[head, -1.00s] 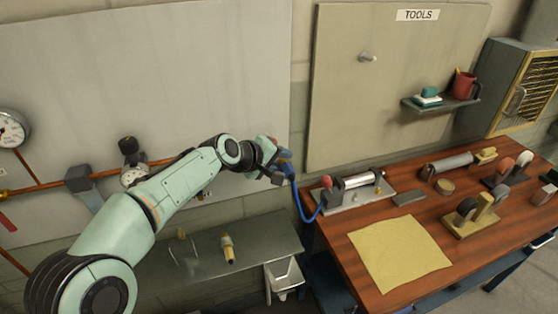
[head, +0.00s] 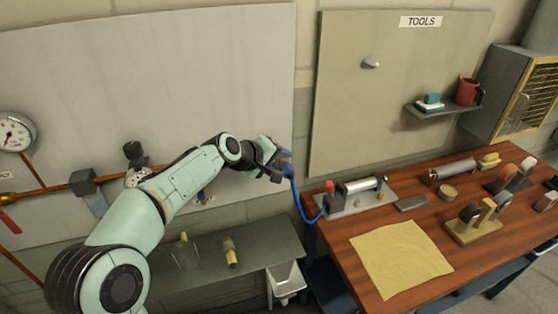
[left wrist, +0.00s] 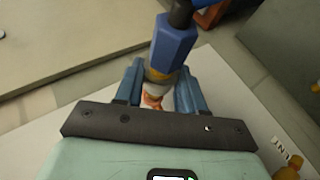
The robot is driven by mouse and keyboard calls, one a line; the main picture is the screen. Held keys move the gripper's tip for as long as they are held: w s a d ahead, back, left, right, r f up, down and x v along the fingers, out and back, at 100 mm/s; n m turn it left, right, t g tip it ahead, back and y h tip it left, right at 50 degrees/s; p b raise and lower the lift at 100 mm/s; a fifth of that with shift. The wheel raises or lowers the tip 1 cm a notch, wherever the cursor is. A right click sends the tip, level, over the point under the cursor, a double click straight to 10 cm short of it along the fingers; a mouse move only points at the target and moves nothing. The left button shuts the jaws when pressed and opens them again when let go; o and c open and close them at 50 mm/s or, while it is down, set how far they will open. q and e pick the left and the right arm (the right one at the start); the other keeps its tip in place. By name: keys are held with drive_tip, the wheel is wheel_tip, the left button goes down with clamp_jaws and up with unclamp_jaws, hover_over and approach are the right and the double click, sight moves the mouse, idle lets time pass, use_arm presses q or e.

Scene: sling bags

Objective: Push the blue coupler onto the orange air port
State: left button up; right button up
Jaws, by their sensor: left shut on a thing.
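My left gripper (head: 274,166) is shut on the blue coupler (head: 286,163), in front of the wall board's right edge. A blue hose (head: 303,206) hangs from the coupler towards the workbench. In the left wrist view, the blue coupler (left wrist: 172,45) rises from between the fingers of my left gripper (left wrist: 157,88). An orange piece (left wrist: 152,97) shows between the fingers, below a pale ring. I cannot tell whether it is a port or part of the coupler's end. Another orange fitting (left wrist: 289,168) is at the lower right, beside a label. My right gripper is out of view.
A grey shelf (head: 270,240) below the board holds a yellow-and-dark tool (head: 230,251). The wooden workbench (head: 345,250) at right carries a cylinder on a plate (head: 358,203), a yellow cloth (head: 400,258) and several parts. A gauge (head: 15,131) and copper pipe are at left.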

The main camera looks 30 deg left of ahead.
use_arm(q)
drive_tip(key=o, duration=1.3)
drive_tip(key=shift+c, duration=0.2)
drive_tip(key=b+v, duration=0.1)
drive_tip(key=v, duration=1.2)
drive_tip(key=shift+s+b, duration=0.15)
drive_tip(key=shift+b, duration=0.15)
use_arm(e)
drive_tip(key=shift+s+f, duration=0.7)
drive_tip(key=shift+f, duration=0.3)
use_arm(q)
drive_tip(key=shift+a+r, duration=0.1)
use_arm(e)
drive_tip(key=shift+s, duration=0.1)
